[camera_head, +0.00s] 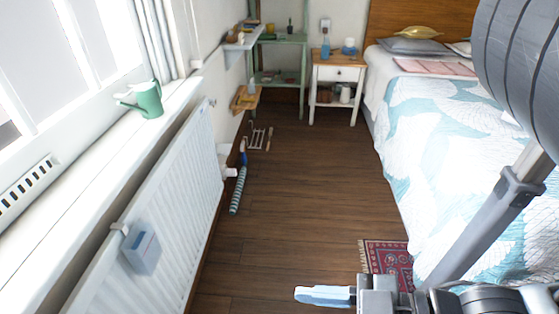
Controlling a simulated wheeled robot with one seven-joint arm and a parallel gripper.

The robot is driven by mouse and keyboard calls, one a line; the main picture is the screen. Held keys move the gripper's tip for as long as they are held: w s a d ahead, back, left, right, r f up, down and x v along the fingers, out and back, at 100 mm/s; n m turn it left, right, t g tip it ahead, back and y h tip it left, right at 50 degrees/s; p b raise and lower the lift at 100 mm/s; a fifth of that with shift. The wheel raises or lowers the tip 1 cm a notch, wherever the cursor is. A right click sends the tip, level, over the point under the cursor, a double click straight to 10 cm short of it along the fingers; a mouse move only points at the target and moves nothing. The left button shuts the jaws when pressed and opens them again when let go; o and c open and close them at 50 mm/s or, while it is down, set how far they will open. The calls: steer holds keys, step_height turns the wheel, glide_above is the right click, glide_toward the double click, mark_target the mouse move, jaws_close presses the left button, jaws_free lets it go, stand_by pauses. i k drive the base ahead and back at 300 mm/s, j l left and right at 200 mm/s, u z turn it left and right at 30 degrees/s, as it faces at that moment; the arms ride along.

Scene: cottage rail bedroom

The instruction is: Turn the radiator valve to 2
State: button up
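The white radiator (165,225) runs along the left wall under the window sill. A small white fitting (229,172) sticks out at its far lower end and looks like the valve. It is too small to read any numbers or setting on it. My gripper (322,295) is at the bottom of the view, right of the radiator and well short of the fitting. Its pale blue finger points left. I see it from the side, so I cannot tell whether it is open or shut. Nothing shows in it.
A blue-and-white striped roll (238,190) lies on the floor beside the fitting, near a wire rack (258,138). A grey-blue box (142,250) hangs on the radiator. A green watering can (147,99) stands on the sill. The bed (440,125) is right; the wooden floor (310,180) between is clear.

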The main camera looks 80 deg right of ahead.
mark_target(229, 172)
steer(key=z, duration=1.8)
steer(key=i+z, duration=0.1)
steer(key=i, duration=1.2)
steer(key=i+l+u, duration=0.1)
steer(key=i+u, duration=0.35)
steer(key=i+l+u, duration=0.4)
steer(key=i, duration=0.2)
steer(key=u, duration=0.65)
steer(key=i+j, duration=0.05)
